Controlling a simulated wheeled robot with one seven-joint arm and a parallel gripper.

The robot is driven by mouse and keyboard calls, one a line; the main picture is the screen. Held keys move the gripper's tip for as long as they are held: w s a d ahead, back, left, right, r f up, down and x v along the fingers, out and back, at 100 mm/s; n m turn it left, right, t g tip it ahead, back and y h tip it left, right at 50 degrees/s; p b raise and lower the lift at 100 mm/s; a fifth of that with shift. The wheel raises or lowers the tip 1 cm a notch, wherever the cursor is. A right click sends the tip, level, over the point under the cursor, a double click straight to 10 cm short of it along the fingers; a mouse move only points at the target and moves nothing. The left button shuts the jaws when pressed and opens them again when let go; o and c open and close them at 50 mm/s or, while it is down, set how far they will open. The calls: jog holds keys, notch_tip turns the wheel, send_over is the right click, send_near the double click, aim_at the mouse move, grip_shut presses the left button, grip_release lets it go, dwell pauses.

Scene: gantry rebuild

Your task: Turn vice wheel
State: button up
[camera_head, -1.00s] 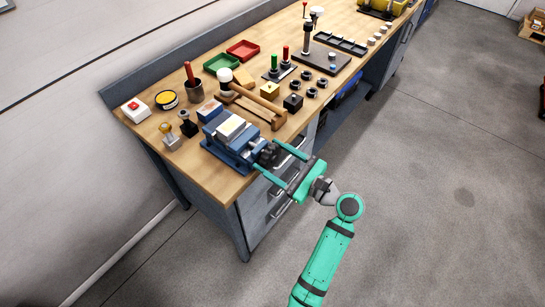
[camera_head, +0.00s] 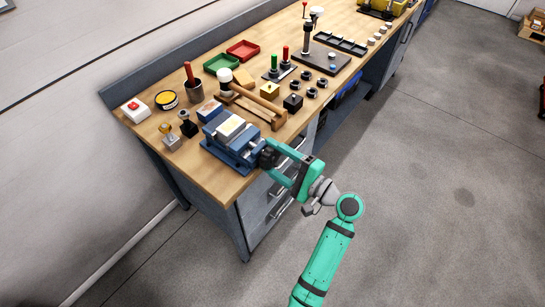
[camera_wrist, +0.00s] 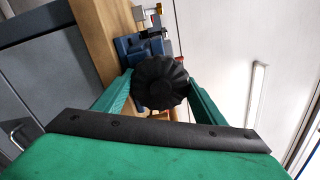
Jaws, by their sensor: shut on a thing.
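The blue vice (camera_head: 230,140) sits at the front edge of the wooden bench, with a pale block in its jaws. Its black ribbed wheel (camera_head: 268,157) faces out past the bench edge. In the wrist view the wheel (camera_wrist: 160,82) fills the space between my two green fingers. My gripper (camera_head: 272,162) is shut on the wheel, one finger on each side of it. The finger tips are partly hidden behind the wheel in the wrist view.
A wooden mallet (camera_head: 255,96) and several small black parts lie on the bench right of the vice. A red-button box (camera_head: 135,109) and a yellow tin (camera_head: 167,99) stand at the left. Drawers with handles (camera_head: 282,207) are below the bench edge.

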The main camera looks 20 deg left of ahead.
jog(key=n, duration=1.4)
jog(key=shift+n, duration=0.3)
jog(key=n, duration=1.2)
jog(key=shift+n, duration=0.3)
jog(key=shift+f, duration=0.1)
jog(key=o, duration=1)
jog(key=shift+o, duration=0.2)
